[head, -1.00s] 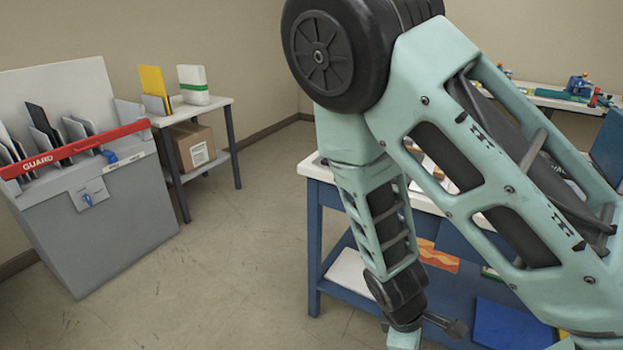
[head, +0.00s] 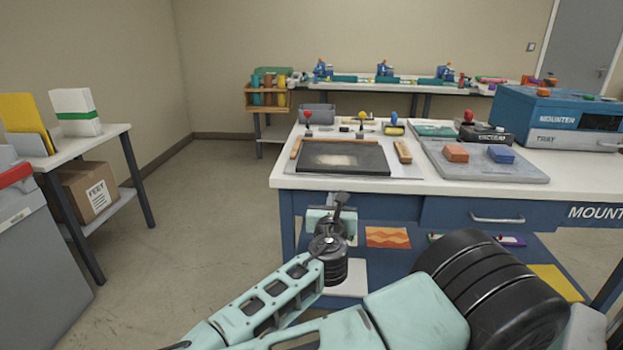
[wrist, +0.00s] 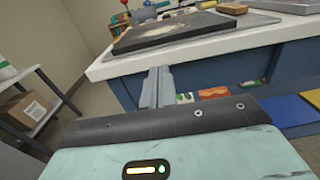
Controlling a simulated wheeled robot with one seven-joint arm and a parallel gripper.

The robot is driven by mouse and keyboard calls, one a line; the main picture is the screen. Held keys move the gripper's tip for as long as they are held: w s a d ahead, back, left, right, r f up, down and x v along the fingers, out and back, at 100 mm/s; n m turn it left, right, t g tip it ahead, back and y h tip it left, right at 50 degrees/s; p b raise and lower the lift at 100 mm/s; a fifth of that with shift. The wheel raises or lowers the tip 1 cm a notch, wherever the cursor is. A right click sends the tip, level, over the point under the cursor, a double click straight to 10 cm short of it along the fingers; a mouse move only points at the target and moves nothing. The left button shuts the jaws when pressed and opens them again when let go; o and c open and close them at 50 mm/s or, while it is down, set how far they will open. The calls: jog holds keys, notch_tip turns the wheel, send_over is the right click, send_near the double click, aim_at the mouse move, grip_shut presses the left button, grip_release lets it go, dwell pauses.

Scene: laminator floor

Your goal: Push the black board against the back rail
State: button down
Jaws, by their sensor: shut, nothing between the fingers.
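The black board (head: 368,158) lies flat on a light sheet on the white worktable, with a pale patch on its top. It also shows in the wrist view (wrist: 190,32). Short wooden strips stand at its left (head: 296,148) and right (head: 403,151). My gripper (head: 340,199) is in front of the table's front edge, apart from the board. In the wrist view its fingers (wrist: 157,86) are together and empty, pointing toward the table front.
Knobbed tools (head: 361,125) stand behind the board. A grey slab (head: 480,165) with orange and blue blocks lies to its right, and a blue mounter (head: 560,115) stands farther right. A side table (head: 90,143) is at the left. Floor between is clear.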

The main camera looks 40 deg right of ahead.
jog(key=b, duration=0.1)
send_near(333, 168)
jog(key=x, duration=0.4)
jog(key=shift+w+d, duration=0.1)
jog(key=shift+d, duration=0.2)
jog(key=shift+w+d, duration=0.35)
jog(key=shift+d, duration=0.05)
jog(key=x, duration=0.4)
jog(key=shift+w+d+f+b, duration=0.1)
jog(key=shift+w+d+b, duration=0.1)
jog(key=shift+b, duration=0.15)
jog(key=shift+w, duration=0.1)
jog(key=shift+r, duration=0.2)
